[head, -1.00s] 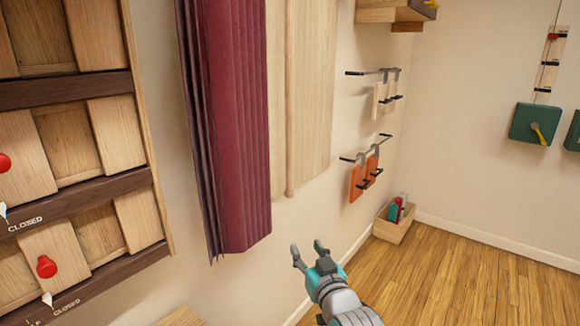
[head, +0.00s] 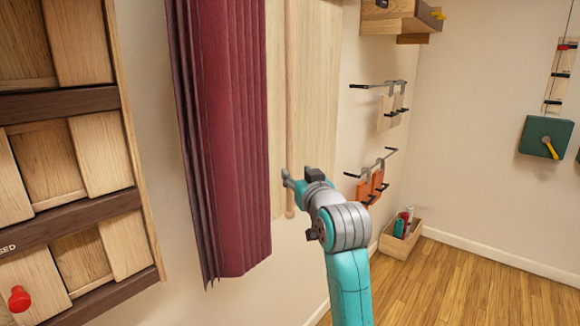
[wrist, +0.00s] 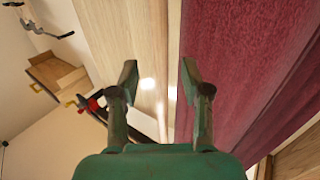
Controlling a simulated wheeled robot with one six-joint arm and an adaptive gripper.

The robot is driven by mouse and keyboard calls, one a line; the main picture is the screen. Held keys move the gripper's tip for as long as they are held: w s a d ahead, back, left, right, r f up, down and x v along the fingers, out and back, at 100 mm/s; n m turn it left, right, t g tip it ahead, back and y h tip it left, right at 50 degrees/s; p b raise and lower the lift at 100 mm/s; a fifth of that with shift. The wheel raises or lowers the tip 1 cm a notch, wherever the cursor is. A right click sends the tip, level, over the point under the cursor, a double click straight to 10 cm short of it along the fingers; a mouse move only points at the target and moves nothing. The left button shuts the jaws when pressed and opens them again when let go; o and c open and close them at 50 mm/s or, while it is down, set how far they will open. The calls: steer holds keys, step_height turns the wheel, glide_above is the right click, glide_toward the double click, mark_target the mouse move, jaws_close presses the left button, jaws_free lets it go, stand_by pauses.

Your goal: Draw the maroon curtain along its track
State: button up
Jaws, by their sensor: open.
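The maroon curtain (head: 225,140) hangs in bunched vertical folds on the left part of the wall. It fills the right side of the wrist view (wrist: 245,70). A thin pale wooden rod (head: 289,100) hangs upright just right of the curtain, in front of a wooden panel (head: 310,80). My gripper (head: 297,178) is raised near the rod's lower end and right of the curtain. In the wrist view my gripper (wrist: 160,75) has its fingers apart, with panel and curtain edge seen between them. Whether it touches the rod cannot be told. The track is out of view.
Wooden sliding-panel shelving (head: 75,150) with a red knob (head: 19,299) stands at the left. Wall racks (head: 380,85) with hanging pieces and a wooden box (head: 401,235) on the floor are at the right. A green box (head: 546,137) is on the far wall. Floor at right is clear.

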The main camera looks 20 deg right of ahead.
mark_target(291, 167)
steer(key=w, duration=0.6)
steer(key=shift+w+a, duration=0.1)
steer(key=shift+w, duration=0.25)
jaws_close()
